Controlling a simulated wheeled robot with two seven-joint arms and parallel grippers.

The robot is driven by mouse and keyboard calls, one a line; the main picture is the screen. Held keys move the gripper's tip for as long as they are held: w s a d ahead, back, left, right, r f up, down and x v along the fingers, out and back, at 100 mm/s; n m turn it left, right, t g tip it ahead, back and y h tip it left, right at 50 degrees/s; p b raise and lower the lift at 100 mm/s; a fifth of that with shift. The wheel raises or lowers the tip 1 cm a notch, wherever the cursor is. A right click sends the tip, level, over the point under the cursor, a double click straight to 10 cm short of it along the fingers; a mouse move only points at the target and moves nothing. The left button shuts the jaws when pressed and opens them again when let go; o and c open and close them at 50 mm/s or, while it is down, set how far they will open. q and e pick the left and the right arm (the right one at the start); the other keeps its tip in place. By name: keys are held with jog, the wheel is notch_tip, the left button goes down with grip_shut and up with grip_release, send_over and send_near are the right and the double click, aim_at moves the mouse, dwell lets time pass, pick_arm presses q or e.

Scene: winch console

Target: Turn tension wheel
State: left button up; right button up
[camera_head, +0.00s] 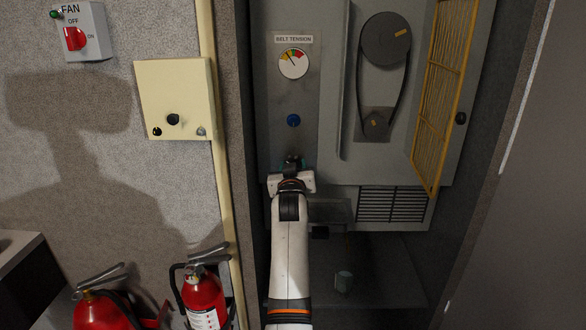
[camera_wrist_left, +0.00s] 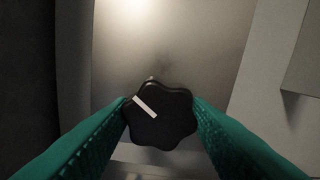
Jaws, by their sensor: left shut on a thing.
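The tension wheel, a black lobed knob (camera_wrist_left: 160,117) with a white mark slanting from upper left to lower right, sits between the green fingers of my left gripper in the left wrist view. The fingers touch it on both sides. In the head view my left gripper (camera_head: 292,164) is at the grey panel below a blue knob (camera_head: 293,120), and it hides most of the wheel. The round gauge (camera_head: 293,63) under the BELT TENSION label (camera_head: 294,39) has coloured bands at its top; its needle points to the upper left. My right gripper is out of view.
A belt runs around a large upper pulley (camera_head: 385,39) and a small lower one (camera_head: 375,124). A yellow mesh guard (camera_head: 443,95) stands open at right. Fire extinguishers (camera_head: 203,297) stand at lower left.

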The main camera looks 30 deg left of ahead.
aim_at(294, 126)
pick_arm(q)
jog(key=n+p, duration=0.1)
jog(key=n, duration=0.3)
jog(key=shift+f+n, duration=0.1)
jog(key=shift+n, duration=0.3)
dwell(0.4)
jog(key=o, duration=1)
notch_tip(294, 126, up, 10)
jog(key=shift+r+b, duration=0.1)
jog(key=shift+b, duration=0.5)
